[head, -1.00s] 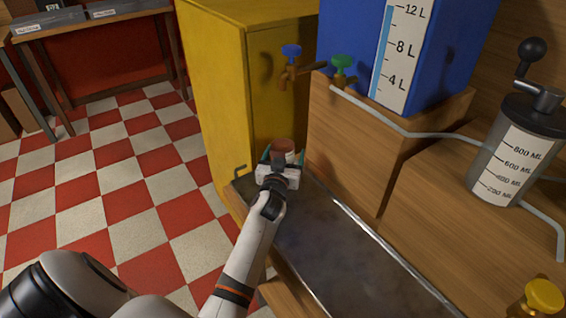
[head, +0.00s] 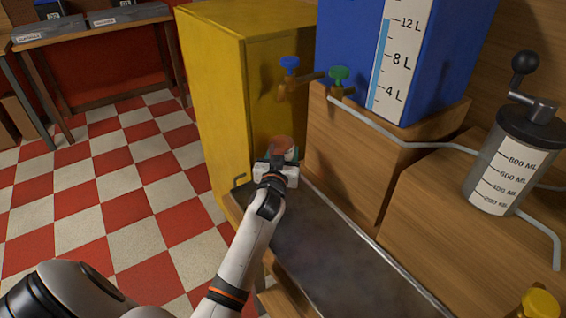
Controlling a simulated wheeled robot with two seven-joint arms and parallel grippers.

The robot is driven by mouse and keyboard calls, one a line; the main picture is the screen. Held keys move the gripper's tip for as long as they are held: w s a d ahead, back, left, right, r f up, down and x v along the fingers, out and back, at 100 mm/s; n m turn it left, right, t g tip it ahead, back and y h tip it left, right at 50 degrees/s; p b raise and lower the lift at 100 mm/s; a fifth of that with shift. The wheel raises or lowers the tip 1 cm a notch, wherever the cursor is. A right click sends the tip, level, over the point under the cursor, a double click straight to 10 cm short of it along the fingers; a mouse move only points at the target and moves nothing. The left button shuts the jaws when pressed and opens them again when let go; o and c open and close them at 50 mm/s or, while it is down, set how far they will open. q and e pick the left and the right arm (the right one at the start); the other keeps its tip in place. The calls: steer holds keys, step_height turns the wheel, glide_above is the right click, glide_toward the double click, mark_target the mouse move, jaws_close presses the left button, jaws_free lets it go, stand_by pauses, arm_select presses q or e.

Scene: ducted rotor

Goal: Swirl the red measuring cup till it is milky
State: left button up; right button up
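The red measuring cup (head: 281,146) is small in the head view, below the blue and green taps and beside the yellow cabinet. My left gripper (head: 280,158) is shut on it, with teal fingertips at its side. The cup appears tilted, and its upper part shows a dull orange-red. Its lower part is hidden by the gripper. I cannot tell how its contents look. My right gripper is not in view.
The yellow cabinet (head: 214,90) stands close on the left. A wooden block (head: 357,165) carries the blue tank (head: 345,50) with its taps (head: 312,78). A dark metal tray (head: 330,250) lies below. A grey cranked cylinder (head: 512,160) stands right.

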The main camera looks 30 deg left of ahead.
mark_target(283, 138)
arm_select(q)
step_height(283, 138, up, 6)
steer(key=shift+r+p, duration=0.1)
steer(key=shift+p, duration=0.3)
step_height(283, 138, up, 5)
steer(key=p, duration=0.4)
